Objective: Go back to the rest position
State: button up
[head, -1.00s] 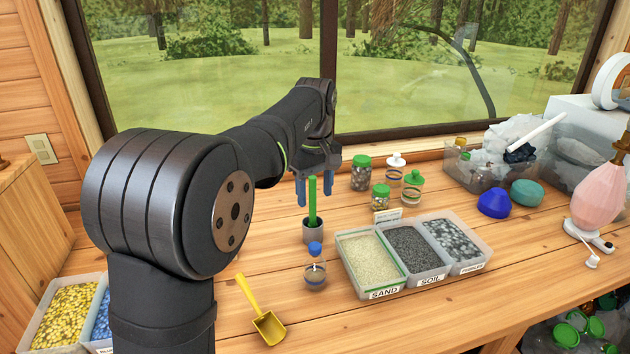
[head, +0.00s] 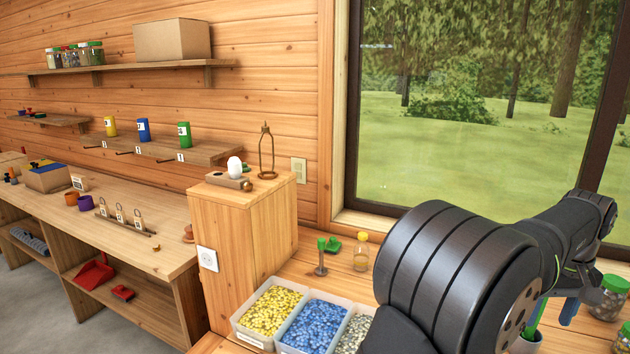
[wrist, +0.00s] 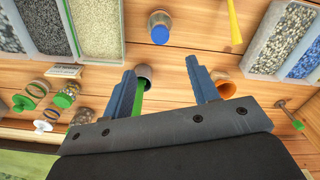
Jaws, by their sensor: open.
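My gripper (wrist: 161,85) shows in the wrist view with its two blue fingers spread apart and nothing clamped between them. A green stick (wrist: 138,94) stands in a grey cup (wrist: 145,71) and shows between the fingers, nearer the left one. Whether a finger touches it I cannot tell. In the head view my gripper is at the right edge, partly hidden by my arm; a blue finger shows there beside the green stick (head: 540,310).
In the wrist view, a blue-capped jar (wrist: 160,32), a yellow scoop (wrist: 234,22), an orange-rimmed cup (wrist: 224,85), several jars and filled trays surround the gripper. In the head view, trays of yellow (head: 268,312) and blue pebbles (head: 313,325) sit beside a wooden cabinet (head: 243,225).

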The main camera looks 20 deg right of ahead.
notch_tip(320, 180, down, 12)
jog(key=shift+f, duration=0.2)
jog(key=shift+r, duration=0.15)
dwell(0.4)
notch_tip(320, 180, up, 17)
notch_tip(320, 180, down, 17)
notch_tip(320, 180, up, 7)
jog(key=shift+f, duration=0.1)
jog(key=s+f, duration=0.1)
jog(key=s+a+f, duration=0.1)
jog(key=s+f, duration=0.1)
jog(key=f, duration=0.1)
jog(key=shift+a, duration=0.25)
jog(key=shift+r, duration=0.1)
